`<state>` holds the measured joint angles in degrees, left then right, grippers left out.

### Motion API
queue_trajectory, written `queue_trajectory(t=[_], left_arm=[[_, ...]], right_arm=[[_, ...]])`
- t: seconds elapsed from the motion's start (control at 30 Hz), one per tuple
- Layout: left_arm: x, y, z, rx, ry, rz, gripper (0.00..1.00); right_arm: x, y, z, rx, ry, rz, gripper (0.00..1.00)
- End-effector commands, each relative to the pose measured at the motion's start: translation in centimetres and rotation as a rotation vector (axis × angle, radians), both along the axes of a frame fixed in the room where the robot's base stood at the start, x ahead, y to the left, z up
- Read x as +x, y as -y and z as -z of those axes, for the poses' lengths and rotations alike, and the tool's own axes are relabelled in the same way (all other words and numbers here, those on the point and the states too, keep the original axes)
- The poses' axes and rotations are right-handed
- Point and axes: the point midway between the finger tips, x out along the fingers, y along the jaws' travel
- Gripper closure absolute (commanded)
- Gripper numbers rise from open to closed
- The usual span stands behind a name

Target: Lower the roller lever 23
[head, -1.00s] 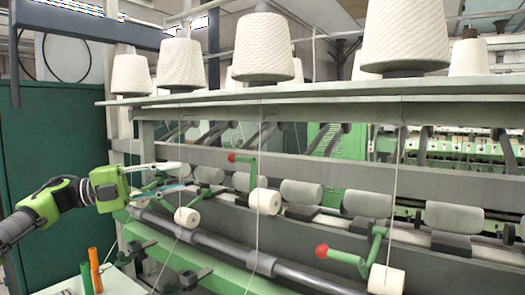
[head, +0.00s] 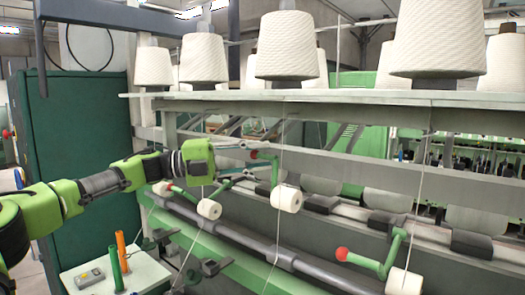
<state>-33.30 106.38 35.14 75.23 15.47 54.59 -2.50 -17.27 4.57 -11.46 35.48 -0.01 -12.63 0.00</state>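One roller lever, with a red knob (head: 254,154) and a green arm, stands raised with its white roller (head: 287,198) below. I see no number on it. My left gripper (head: 262,156) reaches in from the left, its thin fingers spread above and below this knob. Whether they touch it cannot be told. A lever at the right (head: 373,263) lies low, its red knob to the left and its roller (head: 404,281) at its right end. Another red-knobbed lever with a white roller (head: 209,209) lies low at the left, below my gripper. My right gripper is not in view.
White yarn cones (head: 286,46) stand on the shelf (head: 340,97) above, with threads hanging down past the levers. A dark rail (head: 262,248) runs below the rollers. A small table (head: 140,272) with green and orange tubes stands at the lower left.

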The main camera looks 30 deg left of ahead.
Motion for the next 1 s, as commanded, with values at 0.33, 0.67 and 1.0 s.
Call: queue_trajectory(t=[0.33,0.67,1.0], left_arm=[[0.7,0.8,0.0,-0.001,0.001,-0.001,0.73],[0.7,0.8,0.0,-0.001,-0.001,-0.001,1.0],[-0.5,0.7,0.4,-0.007,0.028,-0.001,1.0]], right_arm=[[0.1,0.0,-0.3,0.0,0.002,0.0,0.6],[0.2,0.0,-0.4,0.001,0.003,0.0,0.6],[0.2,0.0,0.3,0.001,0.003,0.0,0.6]])
